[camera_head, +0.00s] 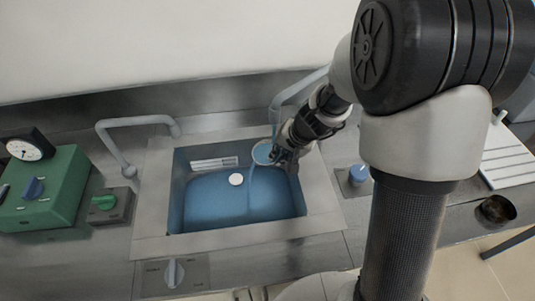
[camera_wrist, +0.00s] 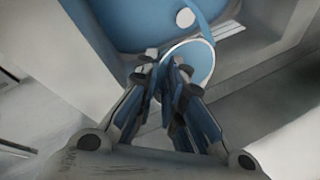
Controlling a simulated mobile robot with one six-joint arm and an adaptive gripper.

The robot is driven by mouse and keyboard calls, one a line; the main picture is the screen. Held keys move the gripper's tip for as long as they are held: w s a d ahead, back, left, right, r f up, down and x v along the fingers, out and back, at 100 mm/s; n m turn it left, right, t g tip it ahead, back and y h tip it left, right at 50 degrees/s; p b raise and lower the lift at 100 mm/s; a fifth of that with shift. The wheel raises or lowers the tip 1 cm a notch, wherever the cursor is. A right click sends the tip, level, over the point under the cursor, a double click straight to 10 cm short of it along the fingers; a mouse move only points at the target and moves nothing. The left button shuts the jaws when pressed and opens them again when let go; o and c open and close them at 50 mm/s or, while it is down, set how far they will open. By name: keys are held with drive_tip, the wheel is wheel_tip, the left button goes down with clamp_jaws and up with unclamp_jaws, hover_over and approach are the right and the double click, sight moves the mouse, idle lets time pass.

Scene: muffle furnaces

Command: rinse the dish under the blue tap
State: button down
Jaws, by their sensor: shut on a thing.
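The dish (camera_head: 264,153) is a small round light-rimmed dish, held over the right back part of the sink basin. My gripper (camera_head: 283,154) is shut on its edge. In the wrist view the fingers (camera_wrist: 168,72) close on the near left rim of the dish (camera_wrist: 199,62), and part of the dish is hidden behind them. The blue tap's spout (camera_head: 294,88) reaches over the dish from the back right, partly hidden by my arm. Its blue knob (camera_head: 358,174) is right of the sink. A bluish stream meets the dish and runs down from it into the basin.
The sink (camera_head: 160,210) has blue-looking water and a round white drain (camera_head: 236,179). A second spout (camera_head: 137,122) with a green knob (camera_head: 104,202) stands left. A green device (camera_head: 60,190) with a gauge is far left. A white rack (camera_head: 508,160) and dark bowl (camera_head: 496,209) are right.

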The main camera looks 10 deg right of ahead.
drive_tip(key=shift+a, duration=0.1)
drive_tip(key=s+a+b, duration=0.1)
drive_tip(key=s+a, duration=0.4)
drive_tip(key=a, duration=0.4)
drive_tip(key=shift+s+a+b, duration=0.15)
drive_tip(key=shift+s+b, duration=0.1)
drive_tip(key=shift+b, duration=0.05)
idle(0.8)
idle(1.2)
